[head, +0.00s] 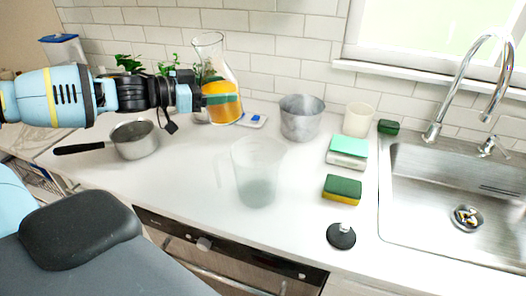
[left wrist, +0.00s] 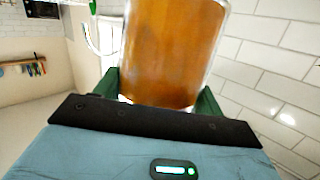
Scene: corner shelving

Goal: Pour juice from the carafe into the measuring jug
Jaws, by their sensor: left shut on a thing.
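The glass carafe (head: 212,63) with orange juice in its lower part is held above the counter at the back, near the tiled wall. It looks nearly upright, tilted slightly. My left gripper (head: 212,101) is shut on its lower part. In the left wrist view the carafe (left wrist: 172,50) fills the middle, between the green fingers of the gripper (left wrist: 163,92). The clear measuring jug (head: 257,172) stands on the counter, to the right of and nearer than the carafe. I see no juice in it. My right gripper is not in view.
A saucepan (head: 134,140) stands left of the jug. The sink (head: 455,185) is at the right. The counter's front middle is clear.

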